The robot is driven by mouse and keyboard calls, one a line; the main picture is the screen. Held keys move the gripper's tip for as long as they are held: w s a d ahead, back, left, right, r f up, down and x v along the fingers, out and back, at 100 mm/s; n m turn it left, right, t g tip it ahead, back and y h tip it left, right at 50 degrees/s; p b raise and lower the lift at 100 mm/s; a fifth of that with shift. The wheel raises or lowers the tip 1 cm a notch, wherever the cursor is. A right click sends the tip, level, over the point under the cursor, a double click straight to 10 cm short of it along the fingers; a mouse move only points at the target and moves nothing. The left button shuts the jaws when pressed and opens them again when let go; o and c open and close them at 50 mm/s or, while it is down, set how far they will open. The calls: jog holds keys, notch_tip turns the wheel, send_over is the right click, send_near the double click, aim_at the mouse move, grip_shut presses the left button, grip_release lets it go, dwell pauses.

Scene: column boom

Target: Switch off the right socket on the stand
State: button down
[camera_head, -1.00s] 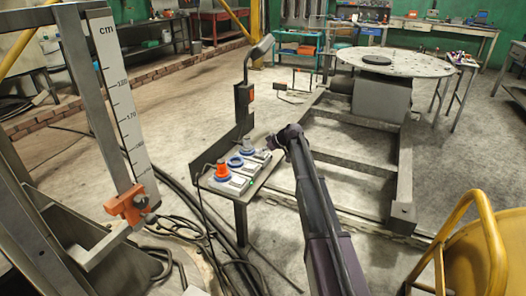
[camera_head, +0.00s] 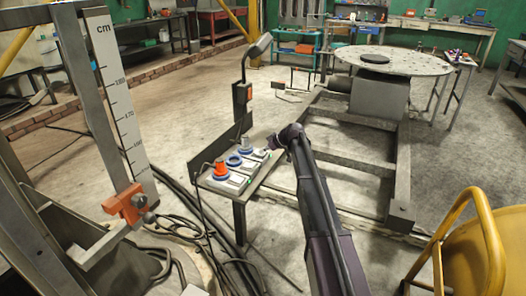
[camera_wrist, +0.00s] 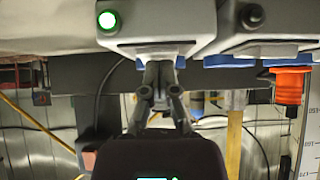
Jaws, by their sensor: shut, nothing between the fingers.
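The stand (camera_head: 230,190) carries a row of sockets with small pale switch boxes. An orange plug (camera_head: 221,169) sits at the near left end, with blue-ringed sockets (camera_head: 234,160) behind it. My gripper (camera_head: 268,146) is at the far right end of the row, small and partly hidden by my arm. In the wrist view my gripper (camera_wrist: 165,66) is shut and empty, its fingertips at the lower picture edge of a grey switch box (camera_wrist: 160,22). That box has a green-lit button (camera_wrist: 108,20). Contact cannot be told. A neighbouring box shows a dark button (camera_wrist: 252,15).
A dark upright post (camera_head: 242,105) with a bent top rises behind the sockets. Cables (camera_head: 190,205) hang and lie left of the stand. A round table (camera_head: 395,60) on a floor frame stands behind, and a yellow chair (camera_head: 480,250) at right.

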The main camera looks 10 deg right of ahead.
jog(key=shift+d+r, duration=0.1)
notch_tip(320, 180, up, 4)
jog(key=p, duration=0.4)
jog(key=shift+s+d+r+p, duration=0.1)
jog(key=shift+s+r+p, duration=0.05)
jog(key=shift+p, duration=0.25)
jog(key=f+p+v, duration=0.1)
jog(key=p+v, duration=0.4)
jog(key=v, duration=0.4)
jog(key=shift+s+d+r, duration=0.25)
jog(key=shift+s+d, duration=0.1)
jog(key=shift+d, duration=0.2)
jog(key=shift+w+a+r+y, duration=0.3)
jog(key=shift+w+a+y, duration=0.1)
jog(key=shift+a, duration=0.25)
jog(key=b, duration=0.6)
send_over(264, 154)
jog(key=a, duration=0.1)
jog(key=f, duration=0.6)
jog(key=shift+w+f, duration=0.3)
jog(key=shift+w, duration=0.1)
jog(key=shift+w+a+f+b, duration=0.1)
jog(key=shift+a+f+b, duration=0.05)
jog(key=shift+f+b, duration=0.8)
jog(key=shift+a+f+b, duration=0.15)
jog(key=shift+f+b, duration=0.7)
jog(key=shift+b, duration=0.2)
